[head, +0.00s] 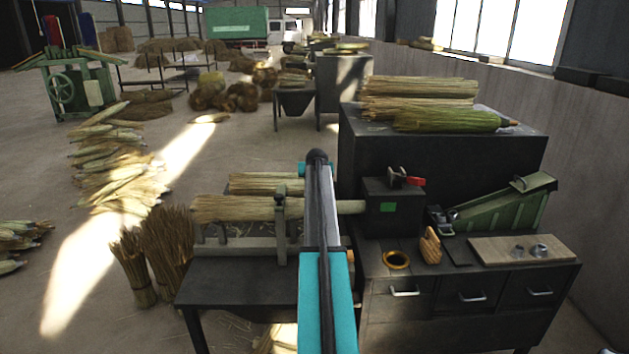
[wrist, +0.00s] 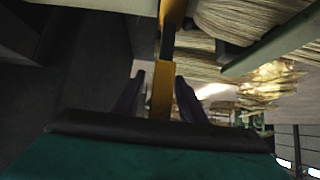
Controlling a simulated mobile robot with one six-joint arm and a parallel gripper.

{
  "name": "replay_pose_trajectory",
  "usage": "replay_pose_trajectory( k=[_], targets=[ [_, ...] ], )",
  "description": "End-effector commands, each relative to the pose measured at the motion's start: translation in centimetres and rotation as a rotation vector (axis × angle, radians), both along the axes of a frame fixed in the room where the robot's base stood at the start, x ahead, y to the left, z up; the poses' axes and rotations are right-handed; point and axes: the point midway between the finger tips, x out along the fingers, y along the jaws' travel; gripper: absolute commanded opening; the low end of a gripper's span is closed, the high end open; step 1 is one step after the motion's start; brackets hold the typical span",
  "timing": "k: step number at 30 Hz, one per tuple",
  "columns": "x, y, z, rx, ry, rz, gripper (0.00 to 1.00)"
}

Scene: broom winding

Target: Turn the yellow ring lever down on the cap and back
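A yellow-orange lever bar (wrist: 162,92) runs up the middle of the wrist view, with a dark section near its top. My gripper (wrist: 159,78) has its two dark fingers on either side of this bar, with a gap showing on both sides, so it is open around the bar. In the head view my arm hides the gripper and most of the lever; a small orange bit (head: 349,257) shows at the arm's right edge. The ring end and the cap cannot be made out clearly.
A straw bundle (head: 235,208) lies across the winding stand left of my arm. Straw bundles stand on the floor at left.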

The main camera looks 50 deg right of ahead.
Motion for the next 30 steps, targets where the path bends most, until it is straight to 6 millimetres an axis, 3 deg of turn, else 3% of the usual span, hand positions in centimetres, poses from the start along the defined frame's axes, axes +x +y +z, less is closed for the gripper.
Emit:
replay_pose_trajectory(
  k=[30],
  targets=[
    [-6.2, 7.6, 8.2, 0.000, -0.001, -0.001, 0.38]
  ],
)
